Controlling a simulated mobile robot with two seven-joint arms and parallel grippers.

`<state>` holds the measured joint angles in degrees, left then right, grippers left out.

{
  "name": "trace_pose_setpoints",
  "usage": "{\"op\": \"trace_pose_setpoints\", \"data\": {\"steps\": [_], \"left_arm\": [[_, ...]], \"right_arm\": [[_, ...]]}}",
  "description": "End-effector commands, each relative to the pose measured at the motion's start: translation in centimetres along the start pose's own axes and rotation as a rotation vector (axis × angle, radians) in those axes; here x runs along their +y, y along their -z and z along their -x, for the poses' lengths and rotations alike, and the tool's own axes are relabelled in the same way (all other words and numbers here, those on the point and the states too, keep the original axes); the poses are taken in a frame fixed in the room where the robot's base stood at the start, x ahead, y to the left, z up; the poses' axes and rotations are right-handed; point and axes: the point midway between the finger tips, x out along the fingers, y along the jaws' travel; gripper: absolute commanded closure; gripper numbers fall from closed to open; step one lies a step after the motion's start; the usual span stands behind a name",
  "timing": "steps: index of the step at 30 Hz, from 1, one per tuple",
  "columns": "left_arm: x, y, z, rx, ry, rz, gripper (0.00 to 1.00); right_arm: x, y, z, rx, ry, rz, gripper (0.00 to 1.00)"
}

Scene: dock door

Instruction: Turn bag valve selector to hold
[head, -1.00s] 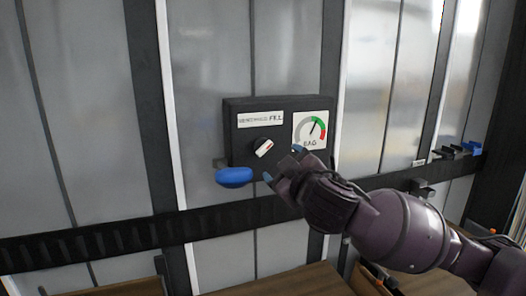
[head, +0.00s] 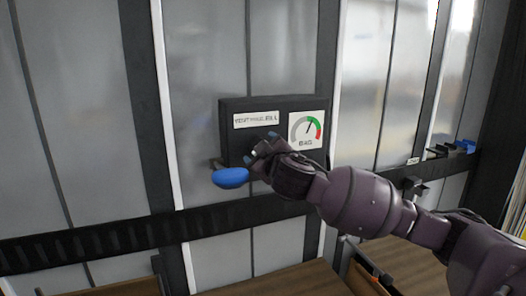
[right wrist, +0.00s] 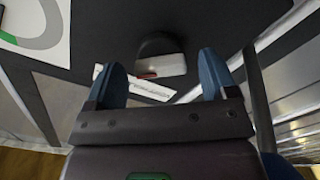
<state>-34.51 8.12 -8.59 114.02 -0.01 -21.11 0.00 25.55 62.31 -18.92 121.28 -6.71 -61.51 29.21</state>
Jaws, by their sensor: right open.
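The bag valve selector, a small knob with a white face and a red mark, shows in the right wrist view (right wrist: 161,64). It sits on a dark panel (head: 233,142) on the wall. In the head view my right gripper mostly hides the knob. My right gripper (head: 260,151) is open at the panel front, its blue fingertips on either side of the knob in the wrist view (right wrist: 162,72), with gaps visible. Whether it touches the knob I cannot tell. A white label (head: 256,119) reading VENT, HOLD, FILL is above the knob. My left gripper is not in view.
A gauge marked BAG (head: 308,130) is right of the knob. A blue rounded handle (head: 230,178) sticks out below the panel's left side, close to my right gripper. A black rail (head: 90,243) runs along the wall below. Wooden crates stand lower down.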

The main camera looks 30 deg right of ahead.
Motion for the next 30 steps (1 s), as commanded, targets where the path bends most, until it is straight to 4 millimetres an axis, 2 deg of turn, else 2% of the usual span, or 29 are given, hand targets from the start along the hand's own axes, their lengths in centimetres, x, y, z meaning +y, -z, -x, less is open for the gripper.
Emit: {"op": "trace_pose_setpoints", "data": {"steps": [2, 3, 12, 22, 30], "left_arm": [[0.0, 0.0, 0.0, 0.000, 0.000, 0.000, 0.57], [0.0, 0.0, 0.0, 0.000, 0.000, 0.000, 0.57], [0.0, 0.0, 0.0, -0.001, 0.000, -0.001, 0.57], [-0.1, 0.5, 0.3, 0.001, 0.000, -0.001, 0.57], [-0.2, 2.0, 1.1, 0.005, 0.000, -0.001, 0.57]], "right_arm": [[0.0, 0.0, 0.0, 0.000, 0.000, 0.000, 0.21], [0.0, 0.0, 0.0, 0.000, 0.000, 0.000, 0.24], [0.0, 0.0, 0.0, 0.000, 0.000, 0.000, 0.70], [0.1, 0.1, 0.0, 0.000, 0.000, 0.048, 0.71], [0.1, 0.2, 0.0, 0.000, 0.002, 0.221, 0.71]]}}
